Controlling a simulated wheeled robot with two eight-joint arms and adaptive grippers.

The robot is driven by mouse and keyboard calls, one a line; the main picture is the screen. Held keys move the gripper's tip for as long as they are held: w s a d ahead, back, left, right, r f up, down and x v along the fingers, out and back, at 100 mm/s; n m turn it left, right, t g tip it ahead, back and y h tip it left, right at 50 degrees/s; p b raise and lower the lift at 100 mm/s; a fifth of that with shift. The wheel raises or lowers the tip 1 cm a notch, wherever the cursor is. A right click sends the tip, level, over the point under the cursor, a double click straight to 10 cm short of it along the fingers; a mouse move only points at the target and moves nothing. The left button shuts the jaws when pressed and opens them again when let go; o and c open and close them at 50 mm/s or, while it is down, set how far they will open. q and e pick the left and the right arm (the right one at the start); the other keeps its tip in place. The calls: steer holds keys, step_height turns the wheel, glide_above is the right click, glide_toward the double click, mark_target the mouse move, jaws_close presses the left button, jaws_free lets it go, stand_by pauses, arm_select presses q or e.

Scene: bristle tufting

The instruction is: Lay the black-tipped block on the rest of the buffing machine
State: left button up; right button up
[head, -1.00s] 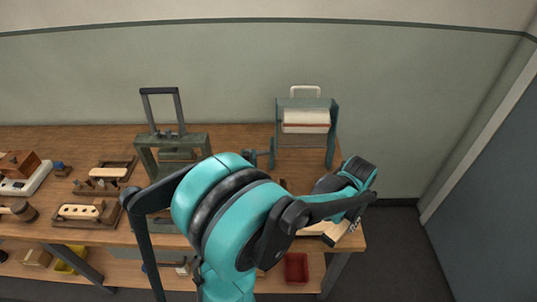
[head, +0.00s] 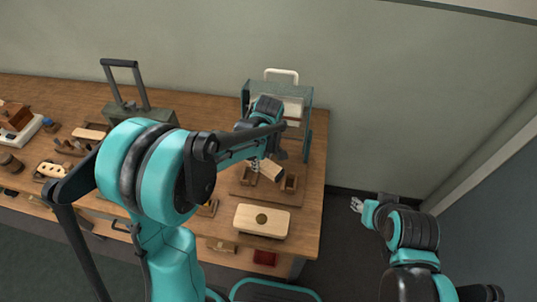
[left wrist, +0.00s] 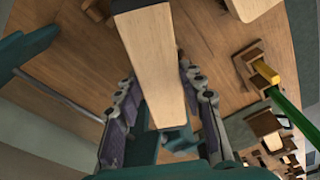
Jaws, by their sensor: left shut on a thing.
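My left gripper (head: 256,166) is shut on a pale wooden block (head: 271,170) in front of the buffing machine (head: 306,128). In the left wrist view the block (left wrist: 152,65) sits between the two fingers (left wrist: 160,115), with its dark tip (left wrist: 132,4) at the top edge. The machine has a teal frame and a pale roller, partly hidden by my arm. Two small brown wooden supports, a left one (head: 248,177) and a right one (head: 289,183), stand before it on a wooden base (head: 265,195). The block appears above them, tilted. My right gripper (head: 357,205) is off the table's right side, small in view.
A pale board with a dark round spot (head: 262,220) lies near the table's front right corner. A green press with a tall handle (head: 140,105) stands left of the machine. Wooden trays and blocks fill the left of the table (head: 225,118). A red bin (head: 265,257) sits below.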

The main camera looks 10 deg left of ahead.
arm_select(q)
steer(key=n, duration=0.1)
steer(key=d+n, duration=0.1)
steer(key=n, duration=0.1)
steer(key=shift+w+d+r+p, duration=0.1)
steer(key=shift+w+d+p, duration=0.1)
steer(key=shift+w+p, duration=0.15)
steer(key=shift+w+d+f+n+g+b, duration=0.1)
steer(key=shift+d+f+n+b, duration=0.1)
steer(key=shift+f+n+b, duration=0.5)
steer(key=shift+w+d+f+n+g+b, duration=0.15)
steer(key=shift+f+b, duration=0.3)
steer(key=shift+f, duration=0.6)
steer(key=shift+w+d+f+n+g+b, duration=0.1)
steer(key=shift+d+f+n+b, duration=0.1)
steer(key=shift+f+n+b, duration=0.5)
steer(key=shift+s+f+m, duration=0.1)
steer(key=shift+f+m, duration=0.05)
steer(key=shift+m, duration=0.1)
steer(key=shift+d, duration=0.1)
steer(key=shift+f, duration=0.2)
steer(key=shift+f+b, duration=1.65)
steer(key=shift+f, duration=0.3)
steer(key=shift+f+b, duration=0.35)
steer(key=shift+f, duration=0.05)
steer(key=o, duration=1.3)
